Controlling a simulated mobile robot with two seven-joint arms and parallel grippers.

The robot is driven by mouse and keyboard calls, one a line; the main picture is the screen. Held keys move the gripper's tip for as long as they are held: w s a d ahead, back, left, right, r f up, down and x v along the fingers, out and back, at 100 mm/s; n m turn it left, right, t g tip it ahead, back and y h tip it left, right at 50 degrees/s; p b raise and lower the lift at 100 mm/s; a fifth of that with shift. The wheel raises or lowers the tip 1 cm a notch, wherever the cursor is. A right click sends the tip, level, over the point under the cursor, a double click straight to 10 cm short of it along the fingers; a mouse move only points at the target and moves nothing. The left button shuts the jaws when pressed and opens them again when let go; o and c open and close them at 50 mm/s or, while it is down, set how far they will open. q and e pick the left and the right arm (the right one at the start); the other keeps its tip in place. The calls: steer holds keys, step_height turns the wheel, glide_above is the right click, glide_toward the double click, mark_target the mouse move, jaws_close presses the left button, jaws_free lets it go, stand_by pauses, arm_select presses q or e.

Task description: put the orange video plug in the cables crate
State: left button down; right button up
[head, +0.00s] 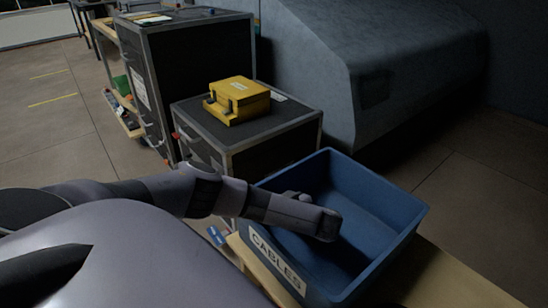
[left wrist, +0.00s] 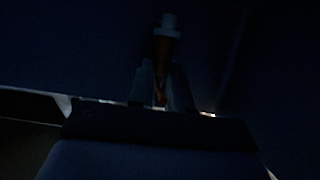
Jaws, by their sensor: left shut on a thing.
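The blue cables crate (head: 385,190), with a "CABLES" label on its front wall, stands at the lower right of the head view. My left arm reaches over its left wall, and the hand is over or inside the crate; the fingers are hidden from the head. In the very dark left wrist view my left gripper (left wrist: 161,92) is shut on a narrow orange-brown thing with a paler end, which looks like the orange video plug (left wrist: 162,55). I cannot tell whether the plug touches the crate floor. My right gripper is not in view.
The crate stands on a wooden surface (head: 440,277). A yellow case (head: 240,98) sits on a low black flight case (head: 270,130) behind the crate. A taller black case (head: 200,70) stands further back left. A grey covered bulk (head: 400,60) is behind right.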

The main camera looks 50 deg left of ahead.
arm_select(q)
step_height(320, 180, down, 3)
steer(key=shift+f+b, duration=0.1)
steer(key=shift+b, duration=0.5)
steer(key=shift+f, duration=0.15)
steer(key=c, duration=1.1)
jaws_free()
steer(key=shift+o, duration=0.2)
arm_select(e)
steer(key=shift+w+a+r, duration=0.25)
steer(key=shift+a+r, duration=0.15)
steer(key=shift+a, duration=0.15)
arm_select(q)
steer(key=shift+d, duration=0.1)
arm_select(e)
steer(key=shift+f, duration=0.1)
